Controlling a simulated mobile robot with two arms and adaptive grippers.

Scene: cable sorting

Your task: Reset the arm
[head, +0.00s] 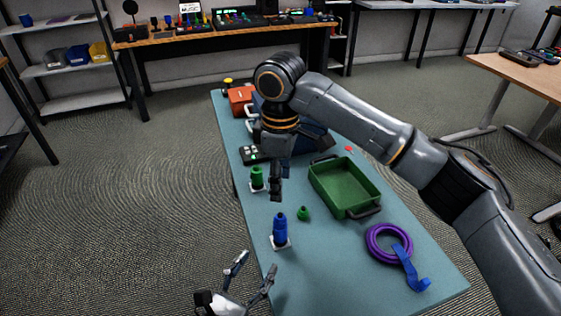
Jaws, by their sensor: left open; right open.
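My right arm comes in from the right and reaches over the table (340,265). My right gripper (275,185) points down over the table, close to the green bottle-like piece and left of the green tray; its fingers show edge-on and look empty. My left gripper (252,280) is at the bottom, beside the table's left edge, with its two fingers spread and nothing between them. A purple cable ring (370,238) lies on the table at the right, with a blue strip (410,270) lying at its lower right side.
A green tray (325,192) with dark handles sits mid-table. A blue piece (280,232) and a green piece (257,175) stand on small white bases. A small green piece (303,213), a keypad box (250,155) and a red box (240,98) are also there. The table's front is clear.

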